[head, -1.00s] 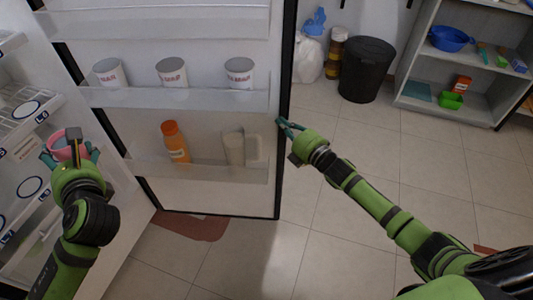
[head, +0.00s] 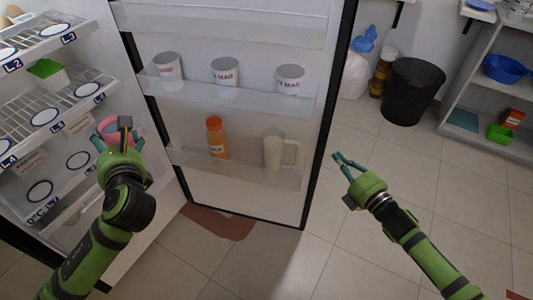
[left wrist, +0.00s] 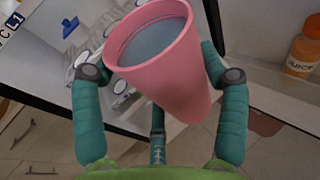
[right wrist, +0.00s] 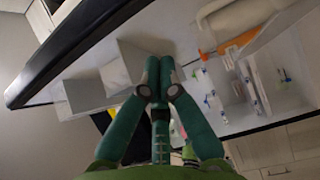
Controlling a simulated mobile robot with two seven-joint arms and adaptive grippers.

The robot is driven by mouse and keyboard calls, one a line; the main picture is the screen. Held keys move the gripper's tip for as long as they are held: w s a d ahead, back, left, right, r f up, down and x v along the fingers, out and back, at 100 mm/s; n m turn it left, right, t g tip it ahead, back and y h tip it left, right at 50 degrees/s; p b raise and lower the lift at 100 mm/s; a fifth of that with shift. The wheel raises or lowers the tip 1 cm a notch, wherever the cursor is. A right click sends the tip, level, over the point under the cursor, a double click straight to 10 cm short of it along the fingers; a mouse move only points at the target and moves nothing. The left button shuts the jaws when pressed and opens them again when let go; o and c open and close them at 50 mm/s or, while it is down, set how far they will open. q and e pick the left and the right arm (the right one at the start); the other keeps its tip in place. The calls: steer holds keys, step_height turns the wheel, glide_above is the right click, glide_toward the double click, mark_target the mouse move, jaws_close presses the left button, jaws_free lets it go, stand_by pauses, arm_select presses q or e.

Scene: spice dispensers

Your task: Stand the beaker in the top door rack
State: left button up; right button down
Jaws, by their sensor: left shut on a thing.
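The pink beaker (head: 107,128) is held in my left gripper (head: 122,138), in front of the fridge shelves left of the open door. In the left wrist view the beaker (left wrist: 160,62) is tilted, its open mouth showing a grey inside, with the fingers around its sides. The top door rack (head: 225,22) is a clear rack along the door's upper edge; the part of it in view looks empty. My right gripper (head: 346,165) is right of the door's edge, empty, its fingers together in the right wrist view (right wrist: 160,75).
The middle door rack (head: 190,95) holds three white cups (head: 225,70). The lower rack (head: 240,172) holds an orange juice bottle (head: 217,138) and a white pitcher (head: 273,150). Labelled fridge shelves (head: 45,110) stand left. A black bin (head: 412,92) and grey shelving (head: 465,70) stand right.

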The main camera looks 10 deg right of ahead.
steer(key=shift+v, duration=0.95)
